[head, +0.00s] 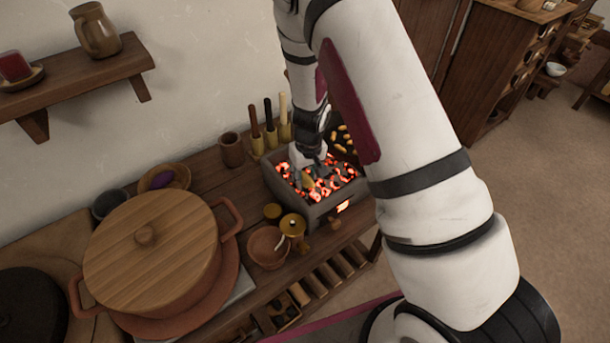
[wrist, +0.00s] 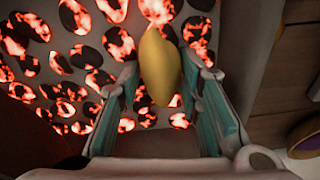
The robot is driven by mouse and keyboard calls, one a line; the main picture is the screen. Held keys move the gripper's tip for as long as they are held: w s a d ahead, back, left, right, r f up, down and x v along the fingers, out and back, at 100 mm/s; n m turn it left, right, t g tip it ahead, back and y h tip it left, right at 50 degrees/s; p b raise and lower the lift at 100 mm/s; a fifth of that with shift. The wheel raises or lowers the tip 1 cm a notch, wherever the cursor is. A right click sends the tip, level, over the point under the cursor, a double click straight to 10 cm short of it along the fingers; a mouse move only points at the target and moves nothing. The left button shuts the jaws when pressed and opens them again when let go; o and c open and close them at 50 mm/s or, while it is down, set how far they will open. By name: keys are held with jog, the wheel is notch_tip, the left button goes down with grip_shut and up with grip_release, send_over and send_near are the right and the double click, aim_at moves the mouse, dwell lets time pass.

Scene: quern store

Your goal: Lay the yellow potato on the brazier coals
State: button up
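The yellow potato (wrist: 160,65) shows in the wrist view between the tips of my gripper (wrist: 160,72). A finger pad lies close along each side of it, and the grip looks shut on it. In the head view the potato (head: 308,181) is a small yellowish shape beside my gripper (head: 316,170), over the brazier (head: 318,209). Glowing red and dark coals (head: 331,188) fill the brazier and also show behind the potato in the wrist view (wrist: 100,80). I cannot tell whether the potato touches the coals.
Wooden-handled tools (head: 269,115) and a brown cup (head: 232,149) stand behind the brazier. A large wooden-lidded pot (head: 150,255) fills the left. Small yellow items (head: 343,137) lie behind my arm.

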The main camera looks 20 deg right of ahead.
jog(key=shift+o, duration=0.9)
jog(key=shift+r, duration=0.2)
notch_tip(320, 180, up, 13)
jog(key=s+p, duration=0.2)
notch_tip(320, 180, up, 10)
jog(key=y, duration=0.2)
send_over(307, 179)
jog(key=s+a, duration=0.2)
jog(key=s, duration=0.4)
jog(key=s+d+r+t+h, duration=0.1)
jog(key=s+r, duration=0.5)
jog(key=s, duration=0.6)
jog(key=s+d+r+m+h, duration=0.1)
jog(key=s+d+r, duration=0.1)
jog(key=s+r, duration=0.5)
jog(key=s, duration=0.5)
jog(key=shift+s+r+m+t, duration=0.2)
jog(key=shift+m+t, duration=0.1)
jog(key=shift+t, duration=0.1)
